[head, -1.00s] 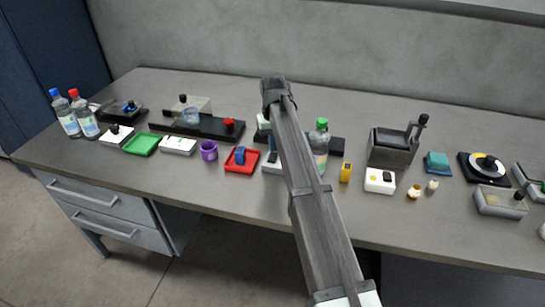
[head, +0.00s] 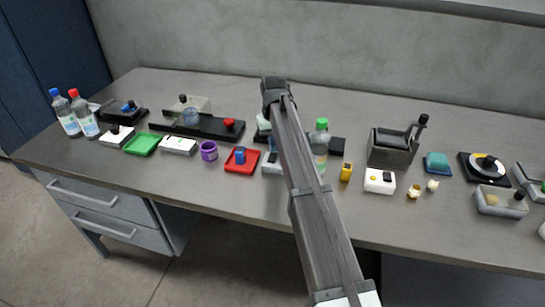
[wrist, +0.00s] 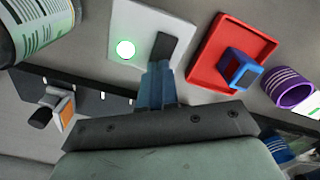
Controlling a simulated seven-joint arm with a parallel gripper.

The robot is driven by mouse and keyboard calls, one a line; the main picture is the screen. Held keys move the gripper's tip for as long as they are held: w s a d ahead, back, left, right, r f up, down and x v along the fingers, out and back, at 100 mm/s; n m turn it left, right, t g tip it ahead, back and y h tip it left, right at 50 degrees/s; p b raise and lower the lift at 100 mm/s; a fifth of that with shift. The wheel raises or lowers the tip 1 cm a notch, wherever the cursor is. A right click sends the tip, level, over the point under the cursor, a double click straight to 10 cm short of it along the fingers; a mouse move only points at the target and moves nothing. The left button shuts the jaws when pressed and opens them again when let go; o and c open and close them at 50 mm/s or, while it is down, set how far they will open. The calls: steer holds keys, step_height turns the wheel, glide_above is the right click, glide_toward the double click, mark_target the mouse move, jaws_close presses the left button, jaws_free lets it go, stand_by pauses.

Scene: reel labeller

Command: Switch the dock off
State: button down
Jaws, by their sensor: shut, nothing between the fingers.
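A white box (wrist: 128,22) with a lit green lamp (wrist: 125,49) and a dark rocker switch (wrist: 163,48) lies ahead of my gripper in the wrist view; I take it for the dock, though no label shows. My gripper (wrist: 158,72) is shut and empty, its fingertips at the near end of the rocker. I cannot tell whether they touch it.
A red tray (head: 233,167) with a blue block (head: 240,156) and a purple cup (head: 209,151) stand left of the box. A green-capped bottle (head: 320,143) stands close on its right. The front table strip is clear.

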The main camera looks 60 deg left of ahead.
mark_target(273, 154)
steer(key=shift+f, duration=0.95)
stand_by(0.7)
steer(key=shift+r, duration=0.1)
steer(key=shift+r, duration=3.45)
